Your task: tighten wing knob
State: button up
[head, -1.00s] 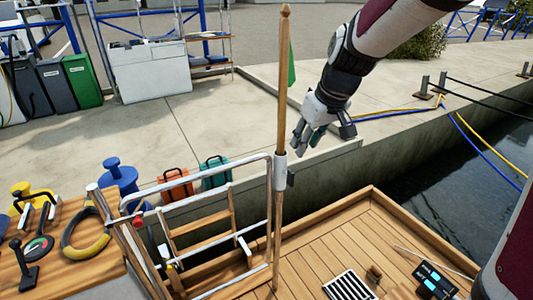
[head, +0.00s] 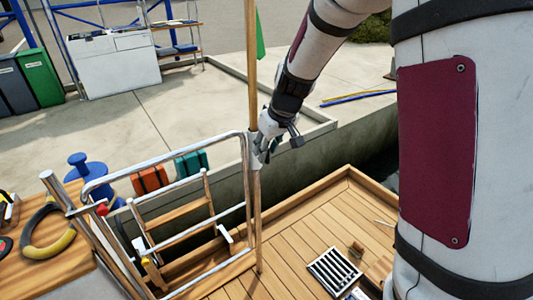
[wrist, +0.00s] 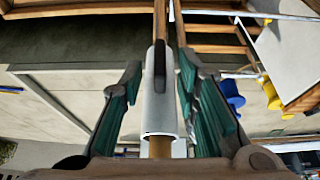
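A wooden pole (head: 252,75) stands upright with a pale sleeve (wrist: 158,105) around it, by the metal rail. In the wrist view a dark, narrow, upright piece, apparently the wing knob (wrist: 160,68), is on the sleeve's near face. My gripper (head: 260,152) is at the sleeve in the head view and hides much of it. In the wrist view my gripper (wrist: 160,85) is open, with one green-padded finger on each side of the sleeve and knob. I see gaps between the fingers and the knob. Contact with the sleeve is unclear.
A metal rail (head: 165,160) and a wooden ladder (head: 180,222) stand close left of the pole. The wooden deck (head: 300,245) has a grate (head: 334,271). An orange case (head: 150,180) and a teal case (head: 191,164) sit behind the rail.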

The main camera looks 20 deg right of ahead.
jog(key=shift+w+f, duration=0.15)
jog(key=shift+f, duration=0.2)
jog(key=shift+c, duration=0.3)
grip_shut()
jog(key=shift+d+b, duration=0.1)
jog(key=shift+b, duration=0.35)
jog(key=m+g+y, duration=0.1)
jog(key=y, duration=0.4)
jog(key=d+f+m+g+y+b, duration=0.1)
jog(key=m+y, duration=0.1)
jog(key=y, duration=0.4)
jog(key=f+m+g+y+b, duration=0.1)
jog(key=y, duration=0.4)
jog(key=shift+w+d, duration=0.25)
jog(key=shift+d, duration=0.05)
jog(key=shift+m+y, duration=0.3)
jog(key=shift+y, duration=0.1)
